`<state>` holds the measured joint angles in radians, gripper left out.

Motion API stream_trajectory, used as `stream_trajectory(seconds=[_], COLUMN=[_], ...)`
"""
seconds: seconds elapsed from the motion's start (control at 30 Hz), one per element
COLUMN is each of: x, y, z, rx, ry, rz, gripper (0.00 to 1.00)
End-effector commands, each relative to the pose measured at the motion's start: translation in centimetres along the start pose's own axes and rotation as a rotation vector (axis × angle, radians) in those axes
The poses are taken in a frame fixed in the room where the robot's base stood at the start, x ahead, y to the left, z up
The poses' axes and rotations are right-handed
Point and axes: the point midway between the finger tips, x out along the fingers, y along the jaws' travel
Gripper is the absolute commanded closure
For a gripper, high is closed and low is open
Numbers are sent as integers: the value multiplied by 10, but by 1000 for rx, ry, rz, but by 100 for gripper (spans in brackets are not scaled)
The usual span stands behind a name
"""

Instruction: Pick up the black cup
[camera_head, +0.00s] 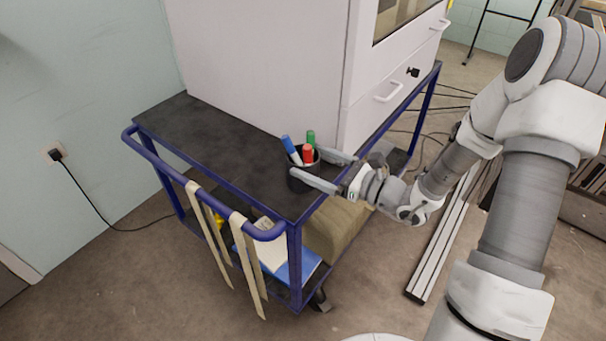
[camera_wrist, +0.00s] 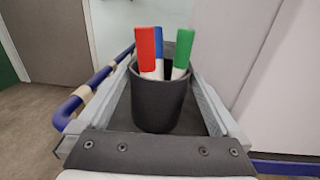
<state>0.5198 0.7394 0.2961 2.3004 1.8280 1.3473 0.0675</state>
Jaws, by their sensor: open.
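The black cup (camera_head: 301,180) stands upright on the dark top of the blue-framed cart (camera_head: 218,141), near its front right corner. My gripper (camera_head: 325,171) reaches in from the right and is open, with one finger on each side of the cup. In the wrist view the cup (camera_wrist: 158,100) stands between the two fingers of my gripper (camera_wrist: 165,90). A gap shows beside it on the right; whether the left finger touches it I cannot tell.
A large white cabinet (camera_head: 265,60) stands on the cart close behind the cup. The cart's blue handle rail (camera_head: 190,180) runs along the left, with straps (camera_head: 247,265) hanging from it. The cart top left of the cup is clear.

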Motion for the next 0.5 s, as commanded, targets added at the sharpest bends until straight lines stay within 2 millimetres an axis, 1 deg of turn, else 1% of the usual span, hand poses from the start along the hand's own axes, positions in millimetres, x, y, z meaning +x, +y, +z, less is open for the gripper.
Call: stream_trajectory(seconds=[0.03, 0.1, 0.2, 0.43, 0.47, 0.5], x=[9, 18, 26, 28, 28, 28], y=[2, 1, 1, 0, 0, 0], z=[-3, -2, -2, 0, 0, 0], rx=[-2, -2, -1, 0, 0, 0], ry=[-1, -1, 0, 0, 0, 0], rz=[3, 3, 1, -1, -1, -1], gripper=[0, 0, 0, 0, 2, 9])
